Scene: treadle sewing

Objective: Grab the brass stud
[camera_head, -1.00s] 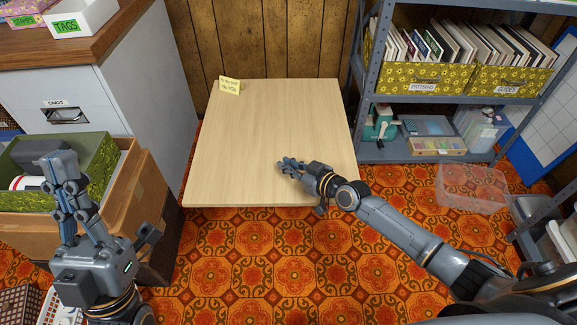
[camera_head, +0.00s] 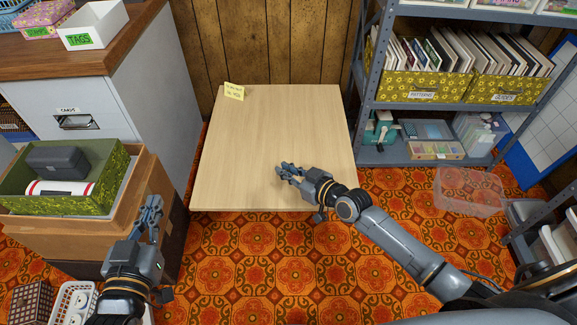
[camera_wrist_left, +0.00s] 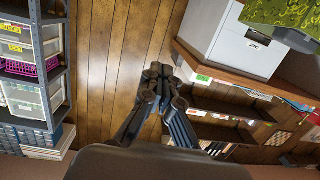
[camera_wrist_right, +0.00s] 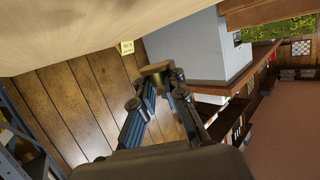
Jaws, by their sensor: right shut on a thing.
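My right gripper (camera_head: 287,170) is over the front middle of the pale wooden table (camera_head: 235,150). In the right wrist view its fingertips are closed on a small brownish, brass-coloured piece (camera_wrist_right: 156,68), which I take for the brass stud. In the head view the piece is too small or hidden to make out. My left gripper (camera_head: 152,205) is beside the cardboard box at the left, away from the table. In the left wrist view its fingertips (camera_wrist_left: 157,72) are together with nothing seen between them.
A yellow note (camera_head: 233,91) sits at the table's back left corner. A green floral box (camera_head: 105,190) stands in a cardboard box at the left, near my left arm. A metal shelf (camera_head: 367,80) stands at the right. The tabletop is otherwise clear.

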